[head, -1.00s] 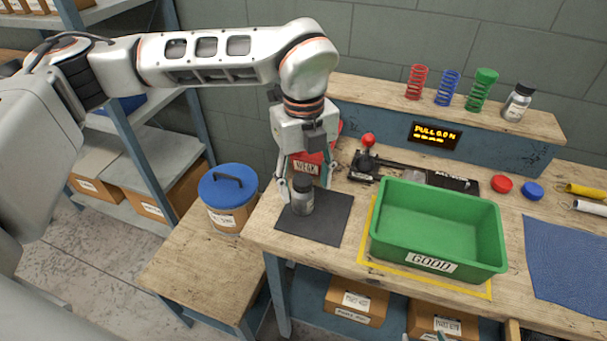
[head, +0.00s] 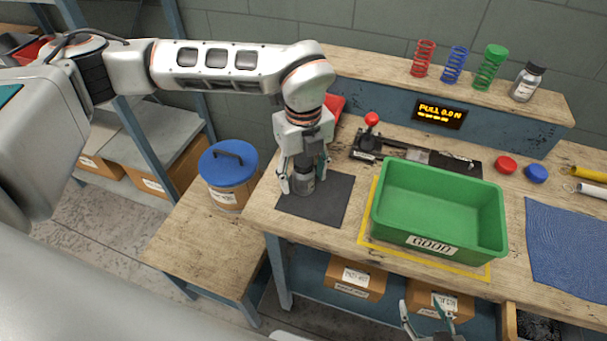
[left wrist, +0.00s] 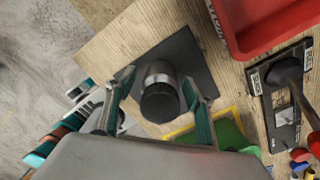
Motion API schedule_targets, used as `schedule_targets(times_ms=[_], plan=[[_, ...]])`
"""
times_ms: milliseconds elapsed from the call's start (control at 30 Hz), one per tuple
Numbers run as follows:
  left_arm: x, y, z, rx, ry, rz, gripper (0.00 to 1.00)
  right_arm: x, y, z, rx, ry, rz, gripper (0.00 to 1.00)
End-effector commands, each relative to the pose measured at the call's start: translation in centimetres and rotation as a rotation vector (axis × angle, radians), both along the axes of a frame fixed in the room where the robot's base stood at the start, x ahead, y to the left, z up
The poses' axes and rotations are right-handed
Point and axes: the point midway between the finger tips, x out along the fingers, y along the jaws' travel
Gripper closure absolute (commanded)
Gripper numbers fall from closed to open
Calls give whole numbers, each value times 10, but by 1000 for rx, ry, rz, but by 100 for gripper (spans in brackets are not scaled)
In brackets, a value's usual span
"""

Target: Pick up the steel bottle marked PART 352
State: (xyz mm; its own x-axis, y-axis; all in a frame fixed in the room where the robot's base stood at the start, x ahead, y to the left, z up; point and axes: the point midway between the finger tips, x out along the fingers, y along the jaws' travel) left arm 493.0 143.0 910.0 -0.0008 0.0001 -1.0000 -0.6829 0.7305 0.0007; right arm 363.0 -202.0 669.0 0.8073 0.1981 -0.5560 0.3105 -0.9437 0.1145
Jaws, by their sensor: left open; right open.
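A steel bottle with a dark cap (head: 302,186) stands upright on a dark mat (head: 332,199) at the left end of the workbench. In the left wrist view the bottle (left wrist: 160,98) is seen from above, its cap toward me. My left gripper (head: 304,183) points down over it, open, with one finger on each side. Whether the fingers touch it I cannot tell. The bottle's marking is not legible. A similar bottle with a dark cap (head: 527,82) stands on the back shelf, its label too small to read. My right gripper (head: 428,325) is open and empty at the bottom edge.
A green GOOD bin (head: 432,241) stands right of the mat. A red bin (left wrist: 262,22) lies behind the gripper, partly hidden in the head view. A red-knobbed lever device (head: 368,140) is behind the green bin. A blue-lidded bucket (head: 228,165) stands left of the bench.

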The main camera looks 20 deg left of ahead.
Motion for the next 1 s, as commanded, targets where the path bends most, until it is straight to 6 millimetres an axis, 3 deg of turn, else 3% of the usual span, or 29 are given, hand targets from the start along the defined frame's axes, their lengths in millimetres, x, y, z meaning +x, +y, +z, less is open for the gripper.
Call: schedule_targets(times_ms=[200, 400, 767, 1000], plan=[[0, 0, -1, 0, 0, 0, 47, 1, 0, 2, 0, -3, 0, 48], [0, 0, -1, 0, 0, 0, 95, 0, 0, 0, 0, -1, 0, 48], [1, 0, 2, -1, -1, 0, 95, -1, -1, -3, -2, 6, 1, 48], [2, 0, 26, -2, -4, 1, 95, -2, -1, -5, -2, 6, 1, 48]])
